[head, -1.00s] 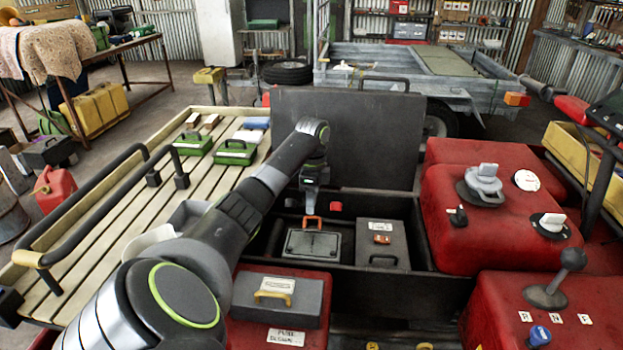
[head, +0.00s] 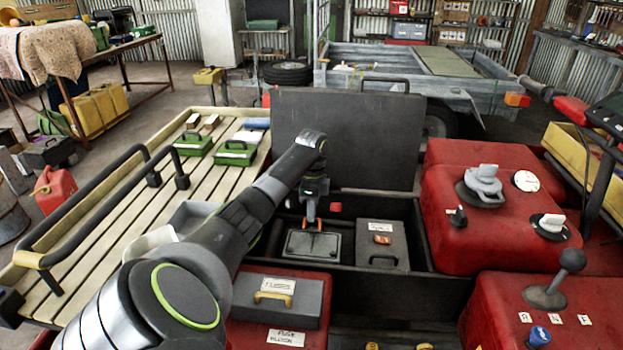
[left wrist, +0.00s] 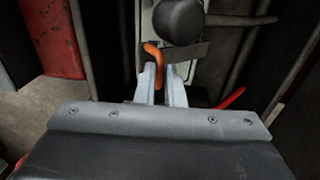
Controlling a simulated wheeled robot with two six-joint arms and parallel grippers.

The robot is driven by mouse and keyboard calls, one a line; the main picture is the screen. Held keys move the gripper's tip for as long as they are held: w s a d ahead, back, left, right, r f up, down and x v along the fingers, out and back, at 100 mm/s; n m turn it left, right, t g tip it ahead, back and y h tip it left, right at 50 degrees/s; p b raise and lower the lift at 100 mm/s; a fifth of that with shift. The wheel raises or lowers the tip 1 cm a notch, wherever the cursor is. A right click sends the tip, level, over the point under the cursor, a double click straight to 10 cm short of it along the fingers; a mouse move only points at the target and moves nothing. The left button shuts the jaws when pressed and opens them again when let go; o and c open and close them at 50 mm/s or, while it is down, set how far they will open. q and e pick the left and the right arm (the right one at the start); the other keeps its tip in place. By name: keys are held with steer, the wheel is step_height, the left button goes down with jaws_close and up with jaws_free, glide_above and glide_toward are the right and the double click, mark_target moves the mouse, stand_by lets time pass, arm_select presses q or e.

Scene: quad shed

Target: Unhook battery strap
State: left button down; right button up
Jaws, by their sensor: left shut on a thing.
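The battery (head: 300,245) sits in the open black box below my left arm, with a dark top. An orange hook (head: 318,226) shows above it, right under my left gripper (head: 311,212). In the left wrist view the fingertips (left wrist: 161,80) are shut on the orange hook (left wrist: 152,52). A dark strap (left wrist: 190,52) runs to the right beside the hook. The strap is too small to make out in the head view. My right gripper is not in view.
The box's raised lid (head: 350,135) stands behind the arm. A grey case marked FUSES (head: 295,308) is in front, and a grey box (head: 380,238) stands right of the battery. A red tank (head: 455,230) is to the right. A small red piece (head: 335,207) is near the gripper.

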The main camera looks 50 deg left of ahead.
arm_select(q)
steer(key=shift+w+a+r+p, duration=0.3)
steer(key=shift+w+a+r, duration=0.05)
steer(key=shift+w+r, duration=0.15)
steer(key=shift+w+a, duration=0.25)
steer(key=w+a+b, duration=0.2)
steer(key=b, duration=0.1)
steer(key=w+a+b, duration=0.1)
steer(key=w+b, duration=0.1)
steer(key=shift+a+r, duration=0.15)
steer(key=shift+r, duration=0.1)
steer(key=c, duration=1.5)
jaws_free()
steer(key=shift+a+f, duration=0.1)
steer(key=shift+f, duration=0.05)
